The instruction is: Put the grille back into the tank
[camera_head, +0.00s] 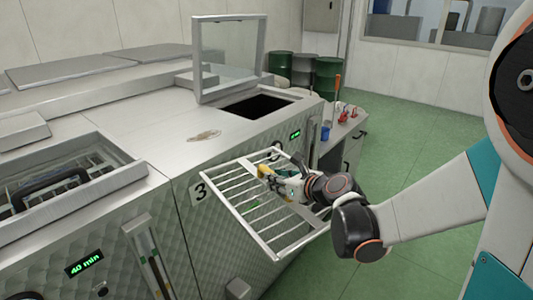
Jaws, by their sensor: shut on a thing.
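The grille (240,208) is a pale metal frame with parallel bars. It is held tilted in front of the machine's patterned front panel, beside the number 3 plate. My gripper (264,172) is shut on the grille near the upper middle of its bars; the fingertips are small in this view. A tank with a dark open mouth (257,106) lies in the steel top behind the grille, with its clear framed lid (230,60) raised. Another tank opening (62,185) at the left holds a grille with a black handle. The inside of the dark opening cannot be seen.
A side bench (345,126) with a blue cup and red items stands beyond the machine. Green drums (327,79) stand at the back. A brownish smear (204,136) marks the steel top. Green floor lies open on the right.

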